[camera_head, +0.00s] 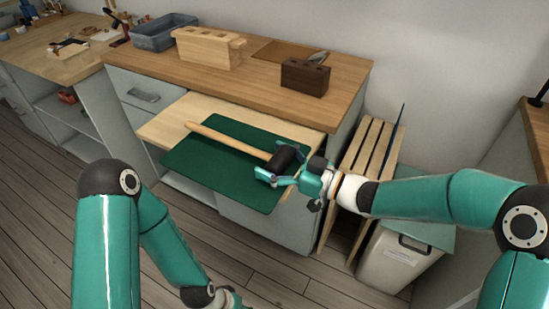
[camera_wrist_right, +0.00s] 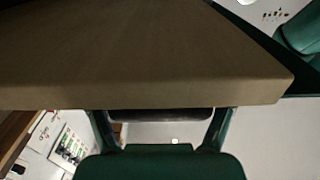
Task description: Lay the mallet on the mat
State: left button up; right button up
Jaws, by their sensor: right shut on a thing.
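The mallet has a long pale wooden handle (camera_head: 228,140) and a dark head (camera_head: 287,158). It shows over the green mat (camera_head: 225,180), with the handle pointing to the far left. I cannot tell whether it touches the mat. My right gripper (camera_head: 272,174) is shut on the mallet at its dark head, near the mat's right side. In the right wrist view a dark piece (camera_wrist_right: 160,115) shows between the fingers, under a large brown surface I cannot identify for sure. My left gripper (camera_head: 228,300) is only partly in view at the bottom edge, away from the mat.
The mat lies on a pale pull-out board (camera_head: 165,126) below the wooden worktop (camera_head: 255,80). On the worktop are a pale wooden block (camera_head: 207,48), a dark block (camera_head: 305,77) and a blue-grey bin (camera_head: 163,32). A slatted wooden rack (camera_head: 365,155) and a lidded bin (camera_head: 398,262) stand at right.

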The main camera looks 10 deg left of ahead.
jog(key=shift+f, duration=0.2)
jog(key=o, duration=1.5)
jog(key=shift+d, duration=0.1)
jog(key=v, duration=1.2)
jog(key=shift+f, duration=0.1)
